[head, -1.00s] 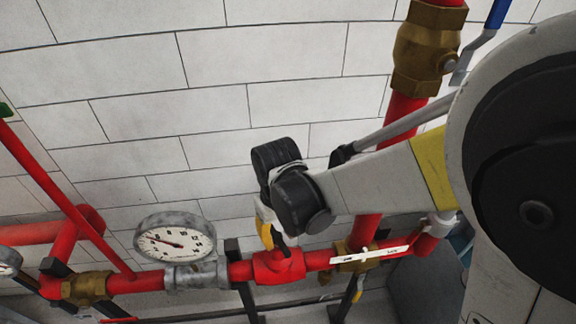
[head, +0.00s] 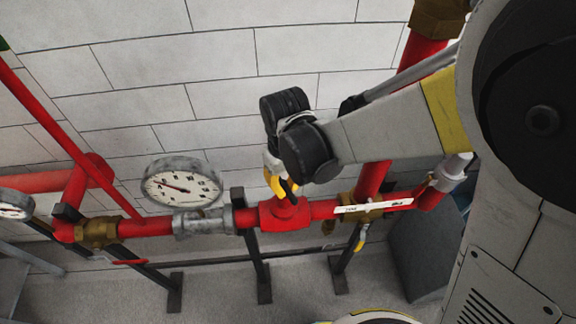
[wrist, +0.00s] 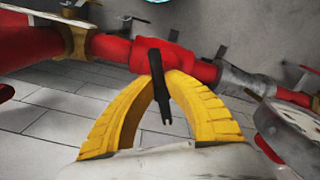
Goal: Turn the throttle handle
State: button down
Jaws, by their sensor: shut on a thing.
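The throttle handle (wrist: 157,82) is a thin black lever on a red valve body (wrist: 140,52) in the red pipe. In the head view the handle (head: 290,189) is small and dark, standing up from the red valve body (head: 285,215). My gripper (wrist: 168,80) has yellow ribbed fingers whose tips are closed on the handle near the valve body. The handle's free end sticks out between the fingers in the wrist view. In the head view my gripper (head: 282,186) is just above the valve, and the wrist housing partly hides it.
A round gauge (head: 182,184) stands on the pipe left of the valve. Dark support posts (head: 254,255) stand below the pipe. A white block wall (head: 210,80) is behind.

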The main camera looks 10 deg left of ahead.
aim_at(286, 187)
jog(key=c, duration=1.4)
grip_release()
notch_tip(286, 187, up, 12)
jog(key=shift+r, duration=0.1)
